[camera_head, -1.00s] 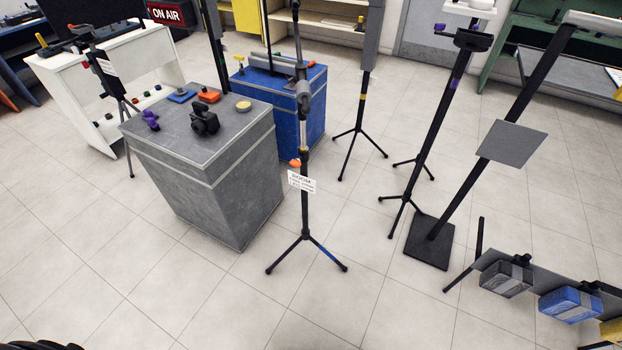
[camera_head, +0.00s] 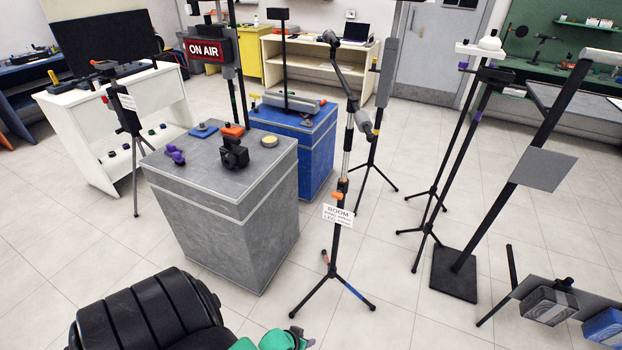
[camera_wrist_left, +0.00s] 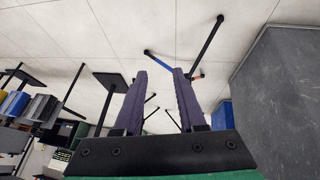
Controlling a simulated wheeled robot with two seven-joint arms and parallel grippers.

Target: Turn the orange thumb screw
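The orange thumb screw (camera_head: 337,196) is on the upright pole of the black boom stand (camera_head: 333,245), just above a white label reading BOOM. My left gripper's green and black parts (camera_head: 285,341) show at the bottom edge of the head view, in front of and below the stand; its fingertips are not clear there. In the left wrist view my left gripper (camera_wrist_left: 159,74) has two purple fingers apart, with nothing between them but floor. The stand's blue-marked leg (camera_wrist_left: 160,62) shows beyond the fingertips. A small orange spot beside the right finger is too small to identify. My right gripper is not in view.
A grey cabinet (camera_head: 222,235) holding a camera and small items stands left of the boom stand. A blue cabinet (camera_head: 318,160) is behind it. Several other stands and a heavy square base (camera_head: 455,275) are on the right. The floor around the boom stand's legs is mostly clear.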

